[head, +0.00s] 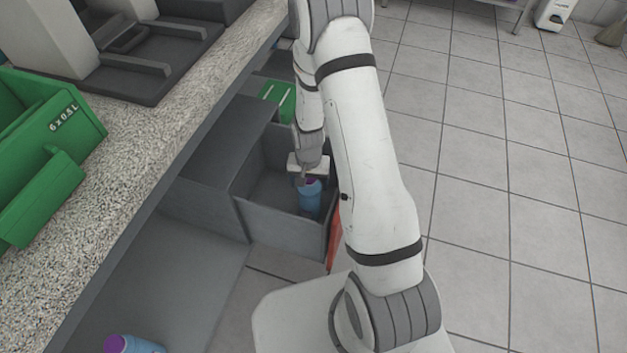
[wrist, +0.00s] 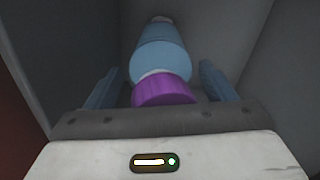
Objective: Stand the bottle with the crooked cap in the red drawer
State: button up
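The red drawer (head: 333,238) is pulled out; its red front shows at the right, and its inside is grey. A blue bottle with a purple cap (head: 310,197) stands in it, near the front corner. It also shows in the wrist view (wrist: 162,52), with a white ring between body and cap. I cannot tell surely whether its cap is crooked. My gripper (head: 307,170) is at the bottle's top. In the wrist view my gripper (wrist: 161,86) is open, with a blue finger on each side of the cap and gaps between.
Another blue bottle with a purple cap (head: 132,345) lies at the bottom left, cut by the frame edge. A green bin (head: 50,150) sits on the speckled counter (head: 190,110). A green container (head: 279,98) is beyond the drawer.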

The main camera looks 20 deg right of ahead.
jog(key=shift+o, duration=1.3)
jog(key=shift+r, duration=0.15)
notch_tip(320, 180, up, 12)
jog(key=p, duration=0.4)
jog(key=s+r+n, duration=0.2)
jog(key=s+r, duration=0.7)
jog(key=r, duration=0.3)
jog(key=s+d+r+n+t, duration=0.1)
jog(key=s+r+n, duration=0.1)
jog(key=s+r, duration=0.7)
notch_tip(320, 180, up, 3)
jog(key=shift+s+d+f+n, duration=0.1)
jog(key=shift+s+d+n, duration=0.1)
jog(key=shift+n, duration=0.1)
